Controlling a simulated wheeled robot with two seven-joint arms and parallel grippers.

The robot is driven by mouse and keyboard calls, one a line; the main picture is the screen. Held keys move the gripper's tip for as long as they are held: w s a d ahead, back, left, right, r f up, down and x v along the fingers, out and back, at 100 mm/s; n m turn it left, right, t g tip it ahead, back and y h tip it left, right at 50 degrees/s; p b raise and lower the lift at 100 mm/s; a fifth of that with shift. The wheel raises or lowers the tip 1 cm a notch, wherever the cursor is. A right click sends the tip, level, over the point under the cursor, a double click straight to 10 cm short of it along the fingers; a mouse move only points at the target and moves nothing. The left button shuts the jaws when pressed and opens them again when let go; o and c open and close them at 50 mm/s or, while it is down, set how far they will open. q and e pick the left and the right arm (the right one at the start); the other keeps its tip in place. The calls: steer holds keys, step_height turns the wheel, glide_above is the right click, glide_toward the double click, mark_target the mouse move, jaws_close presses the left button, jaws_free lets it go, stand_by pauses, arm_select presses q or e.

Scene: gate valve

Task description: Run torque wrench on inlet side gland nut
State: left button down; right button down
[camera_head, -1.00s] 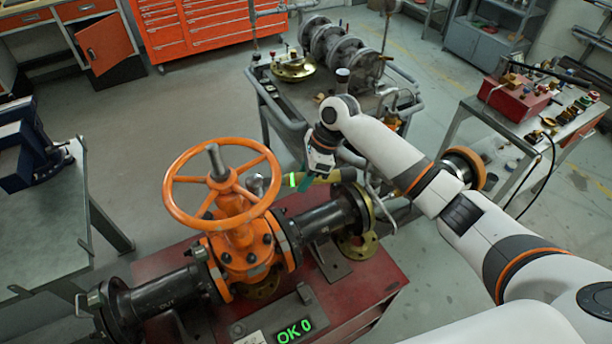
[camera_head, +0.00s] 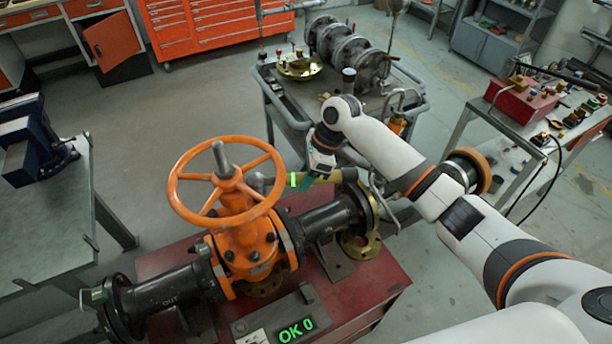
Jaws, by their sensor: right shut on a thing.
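The orange gate valve (camera_head: 241,245) with its handwheel (camera_head: 178,196) stands on the red bench at lower centre. The torque wrench (camera_head: 330,177) is an olive-yellow bar with a bright green band, lying roughly level behind the handwheel. Its left end reaches towards the valve neck. The handwheel partly covers that end, so I cannot tell whether it sits on a gland nut. My right gripper (camera_head: 315,178) comes down from above, shut on the wrench just right of the green band. The gland nuts are not clearly visible. My left gripper is out of view.
Black flanged pipes run left and right from the valve. A cart (camera_head: 290,110) with flanged parts stands behind, a side table (camera_head: 500,135) at right, and a grey bench (camera_head: 45,215) with a vise at left.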

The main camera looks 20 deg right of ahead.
steer(key=shift+f, duration=0.15)
stand_by(0.4)
steer(key=shift+f, duration=1.15)
stand_by(1.0)
steer(key=shift+r, duration=0.35)
stand_by(0.4)
steer(key=shift+r, duration=1.4)
steer(key=s+d, duration=0.2)
steer(key=d, duration=1.1)
steer(key=shift+s+d, duration=0.35)
steer(key=shift+d, duration=0.05)
